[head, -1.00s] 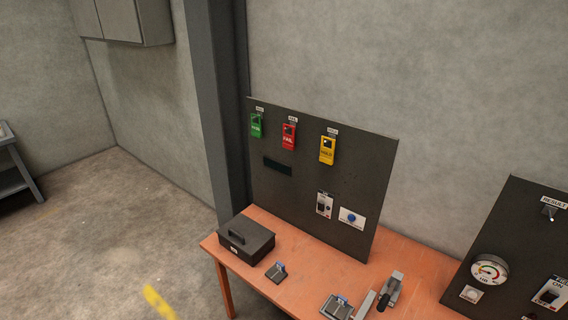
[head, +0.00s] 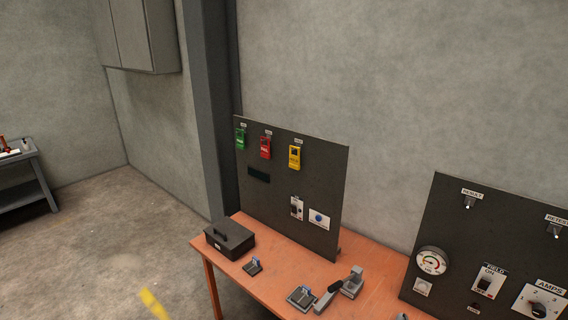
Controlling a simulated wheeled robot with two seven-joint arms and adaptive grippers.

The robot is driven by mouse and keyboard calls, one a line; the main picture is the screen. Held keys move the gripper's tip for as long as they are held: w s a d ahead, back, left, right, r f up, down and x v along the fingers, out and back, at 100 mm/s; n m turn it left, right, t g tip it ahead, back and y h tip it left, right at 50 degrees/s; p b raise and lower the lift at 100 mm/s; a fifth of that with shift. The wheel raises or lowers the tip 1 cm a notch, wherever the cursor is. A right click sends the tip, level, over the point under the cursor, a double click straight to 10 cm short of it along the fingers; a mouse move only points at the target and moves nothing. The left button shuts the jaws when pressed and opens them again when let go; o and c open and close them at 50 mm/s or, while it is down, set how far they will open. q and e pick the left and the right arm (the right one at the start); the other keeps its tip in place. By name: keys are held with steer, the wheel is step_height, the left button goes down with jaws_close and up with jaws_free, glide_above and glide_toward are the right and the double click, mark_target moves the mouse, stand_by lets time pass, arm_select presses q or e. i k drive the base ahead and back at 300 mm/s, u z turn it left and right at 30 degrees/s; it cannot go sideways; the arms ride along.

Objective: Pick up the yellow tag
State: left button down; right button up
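The yellow tag (head: 295,158) hangs at the upper right of the dark panel (head: 318,205) that stands at the back of the orange table. A red tag (head: 265,148) and a green tag (head: 240,139) hang to its left, each under a small white label. Neither of my grippers is in the head view.
On the orange table (head: 262,282) stand a black box with a handle (head: 229,237), a small grey fixture (head: 253,266) and a clamp-like device (head: 340,290). A second panel (head: 450,220) with a gauge and switches is at right. A side bench (head: 28,180) stands far left.

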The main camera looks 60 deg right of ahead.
mark_target(293, 161)
steer(key=z, duration=0.1)
steer(key=i, duration=1.6)
steer(key=z, duration=0.55)
steer(key=i, duration=1.35)
steer(key=z, duration=0.8)
